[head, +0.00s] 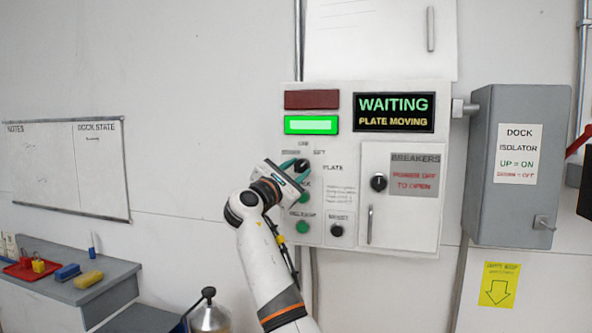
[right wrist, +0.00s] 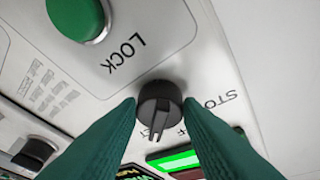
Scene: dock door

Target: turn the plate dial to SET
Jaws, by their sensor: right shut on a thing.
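The plate dial is a black round knob (right wrist: 160,105) with a grey pointer bar, on the white control panel (head: 345,235). My right gripper (head: 297,168) reaches the knob in the head view and hides part of it. In the right wrist view its teal fingers (right wrist: 160,112) are on both sides of the knob, shut on it. The pointer faces a partly hidden label whose visible letters read "ET". An "F" and "STO" are to the right of it. My left gripper is not in view.
A display (head: 394,112) reads "WAITING, PLATE MOVING". A green lamp (head: 311,125) is lit; the red lamp (head: 312,100) above looks dark. A grey isolator box (head: 520,190) is at right.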

